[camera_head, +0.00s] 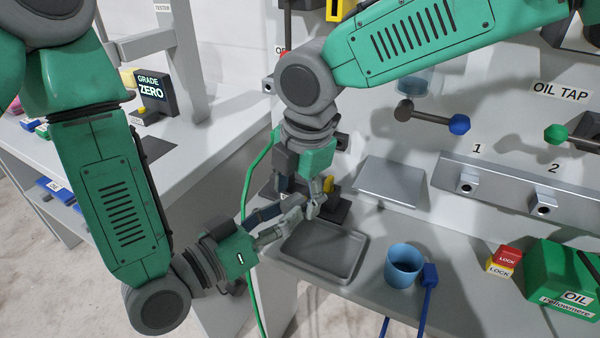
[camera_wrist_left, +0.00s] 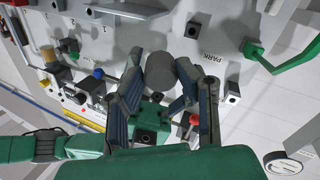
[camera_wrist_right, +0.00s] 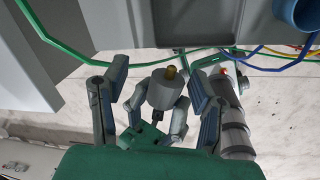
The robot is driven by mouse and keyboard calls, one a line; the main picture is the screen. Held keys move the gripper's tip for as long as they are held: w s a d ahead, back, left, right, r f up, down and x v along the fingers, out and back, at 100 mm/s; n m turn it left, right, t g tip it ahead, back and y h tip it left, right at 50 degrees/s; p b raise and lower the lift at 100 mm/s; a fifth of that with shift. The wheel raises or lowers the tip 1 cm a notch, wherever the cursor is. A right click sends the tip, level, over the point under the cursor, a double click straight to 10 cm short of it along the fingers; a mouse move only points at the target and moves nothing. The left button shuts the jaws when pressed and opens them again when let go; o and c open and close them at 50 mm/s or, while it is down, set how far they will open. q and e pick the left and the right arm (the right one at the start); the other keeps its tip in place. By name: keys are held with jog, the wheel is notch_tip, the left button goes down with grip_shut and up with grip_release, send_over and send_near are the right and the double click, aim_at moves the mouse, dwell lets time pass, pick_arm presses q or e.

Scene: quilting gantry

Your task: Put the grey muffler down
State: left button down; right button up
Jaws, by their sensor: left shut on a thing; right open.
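The grey muffler (camera_wrist_left: 160,73) shows as a short grey cylinder between the fingertips of my left gripper (camera_wrist_left: 160,62) in the left wrist view. My left gripper is shut on it. In the right wrist view the muffler (camera_wrist_right: 163,92) has a yellow tip at its top, and the left gripper's fingers are on either side. My right gripper (camera_wrist_right: 158,76) is open around the same spot, and I cannot tell whether it touches the muffler. In the head view both grippers meet above the bench edge, with the left gripper (camera_head: 292,212) mostly hiding the muffler.
A shallow grey tray (camera_head: 345,262) lies on the bench just below the grippers. A numbered rail (camera_head: 505,185) is on the wall. A green hose (camera_head: 255,180) hangs beside the grippers.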

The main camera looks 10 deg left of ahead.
pick_arm(q)
jog(key=shift+a, duration=0.15)
pick_arm(e)
jog(key=shift+a+f, duration=0.2)
jog(key=shift+f, duration=0.35)
grip_shut()
pick_arm(q)
jog(key=c, duration=1.2)
grip_release()
jog(key=shift+s+d, duration=0.1)
jog(key=shift+d, duration=0.1)
pick_arm(e)
jog(key=shift+w+r, duration=0.1)
pick_arm(q)
jog(key=shift+o, duration=0.5)
jog(key=shift+a, duration=0.1)
